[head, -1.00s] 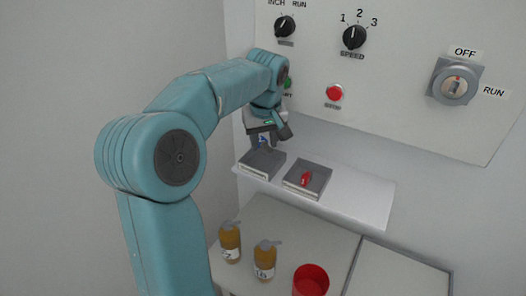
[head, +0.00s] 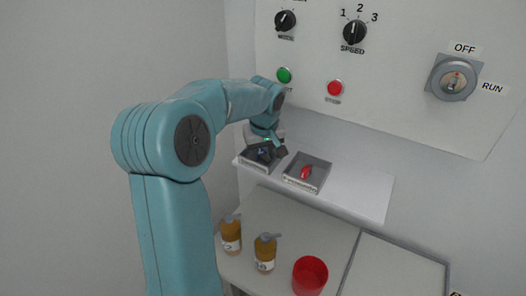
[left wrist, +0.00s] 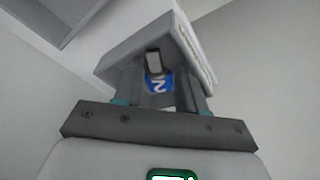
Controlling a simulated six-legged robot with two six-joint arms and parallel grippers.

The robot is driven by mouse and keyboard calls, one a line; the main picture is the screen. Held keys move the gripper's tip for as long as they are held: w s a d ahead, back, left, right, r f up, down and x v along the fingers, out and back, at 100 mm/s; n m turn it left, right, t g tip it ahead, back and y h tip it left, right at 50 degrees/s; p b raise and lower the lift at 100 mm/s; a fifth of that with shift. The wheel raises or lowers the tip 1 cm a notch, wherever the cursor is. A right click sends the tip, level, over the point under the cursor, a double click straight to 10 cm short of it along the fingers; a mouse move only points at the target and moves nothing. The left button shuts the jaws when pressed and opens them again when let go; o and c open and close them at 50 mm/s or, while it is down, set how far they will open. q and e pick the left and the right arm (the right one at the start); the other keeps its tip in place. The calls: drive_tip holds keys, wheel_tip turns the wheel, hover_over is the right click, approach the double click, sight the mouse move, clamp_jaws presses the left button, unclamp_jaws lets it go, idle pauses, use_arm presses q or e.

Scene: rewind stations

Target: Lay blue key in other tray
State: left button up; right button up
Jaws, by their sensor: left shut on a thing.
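The blue key (head: 262,154) is between the fingers of my left gripper (head: 265,151), which is shut on it at the left tray (head: 246,162). In the left wrist view the blue key (left wrist: 158,84) shows a white "2" between my gripper's fingers (left wrist: 160,80), with the tray (left wrist: 140,42) right behind it. Whether the key touches the tray floor I cannot tell. The right tray (head: 291,180) holds a red key (head: 306,172). My right gripper is not in view.
Both trays stand on a white shelf (head: 355,190) below the control panel (head: 410,90). The shelf is clear right of the trays. Below are two amber bottles (head: 231,236) (head: 265,254) and a red cup (head: 309,276).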

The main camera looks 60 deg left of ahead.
use_arm(q)
drive_tip(key=o, duration=0.8)
drive_tip(key=shift+f, duration=0.1)
drive_tip(key=shift+c, duration=0.2)
drive_tip(key=shift+r+p, duration=0.35)
drive_tip(key=shift+p, duration=0.05)
drive_tip(key=v, duration=1.1)
drive_tip(key=shift+r, duration=0.4)
drive_tip(key=shift+s+d+f, duration=0.1)
